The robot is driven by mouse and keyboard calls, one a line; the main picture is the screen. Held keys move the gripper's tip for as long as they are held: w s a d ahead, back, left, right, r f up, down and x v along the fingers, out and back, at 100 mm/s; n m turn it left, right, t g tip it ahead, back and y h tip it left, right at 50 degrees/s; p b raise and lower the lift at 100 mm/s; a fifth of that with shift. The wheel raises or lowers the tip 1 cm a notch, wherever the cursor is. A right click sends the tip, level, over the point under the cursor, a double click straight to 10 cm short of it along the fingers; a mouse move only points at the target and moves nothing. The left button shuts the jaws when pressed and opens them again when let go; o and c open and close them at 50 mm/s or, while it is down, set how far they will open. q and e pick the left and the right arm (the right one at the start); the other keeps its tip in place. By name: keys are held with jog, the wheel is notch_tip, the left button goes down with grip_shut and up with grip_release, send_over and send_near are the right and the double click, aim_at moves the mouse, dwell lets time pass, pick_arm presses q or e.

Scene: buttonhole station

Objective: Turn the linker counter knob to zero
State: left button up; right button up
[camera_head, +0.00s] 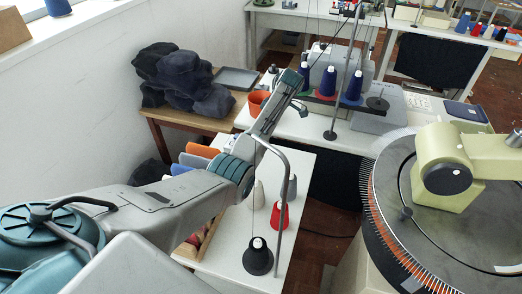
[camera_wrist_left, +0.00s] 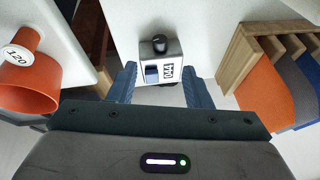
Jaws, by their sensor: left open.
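My left gripper (camera_wrist_left: 159,88) is open and empty, with a finger on each side of the box. My right gripper is in neither view.
A wooden rack (camera_wrist_left: 243,60) with coloured pieces is at the right. A thread stand with a black cone (camera_head: 257,258) and the round linking machine (camera_head: 440,225) are right of my arm.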

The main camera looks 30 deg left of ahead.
pick_arm(q)
jog(key=shift+n, duration=0.7)
jog(key=p+x, duration=0.1)
jog(key=x, duration=0.8)
jog(key=shift+a+f+p, duration=0.1)
jog(key=shift+p, duration=0.3)
jog(key=shift+x, duration=0.8)
grip_shut()
jog(key=shift+w+f+b, duration=0.1)
jog(key=shift+b, duration=0.35)
jog(key=g+b, duration=0.1)
jog(key=b, duration=0.1)
jog(key=g+b, duration=0.1)
jog(key=b, duration=0.2)
jog(key=shift+w+f, duration=0.2)
jog(key=shift+f, duration=0.05)
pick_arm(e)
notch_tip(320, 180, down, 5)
pick_arm(q)
jog(key=g+b, duration=0.1)
jog(key=b, duration=0.3)
jog(key=shift+a+r+m+g+b, duration=0.1)
jog(key=shift+r+m+g+b, duration=0.05)
jog(key=shift+m+g+b, duration=0.2)
jog(key=shift+r+h, duration=0.2)
jog(key=shift+h, duration=0.1)
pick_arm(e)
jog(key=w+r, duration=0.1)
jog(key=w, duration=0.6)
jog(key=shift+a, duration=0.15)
